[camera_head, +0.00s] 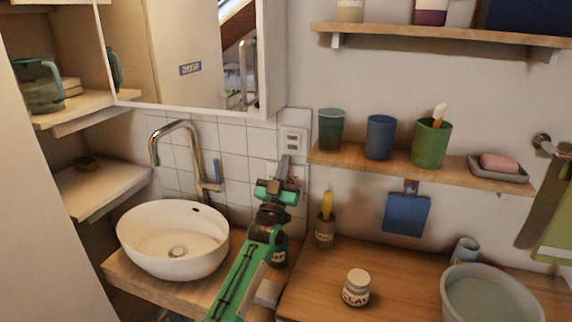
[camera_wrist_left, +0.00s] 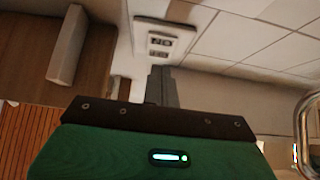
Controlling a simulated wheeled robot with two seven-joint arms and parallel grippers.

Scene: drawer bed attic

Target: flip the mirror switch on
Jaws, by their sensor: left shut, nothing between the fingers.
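The mirror (camera_head: 185,85) hangs above the sink. A pale switch plate (camera_head: 293,141) is on the wall just below and right of the mirror's lower right corner. In the left wrist view the switch plate (camera_wrist_left: 160,45) shows small dark-marked rockers. I cannot tell their on or off position. My left gripper (camera_head: 284,161) is shut and empty, its fingertips pointing up just below the plate. In the wrist view the gripper (camera_wrist_left: 161,73) ends close under the plate's lower edge; I cannot tell whether it touches. My right gripper is not in view.
A white basin (camera_head: 173,240) and chrome tap (camera_head: 184,150) stand left of my arm. A wooden shelf (camera_head: 420,170) with cups is to the right. A jar (camera_head: 357,288) and a brush holder (camera_head: 324,231) stand on the right counter.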

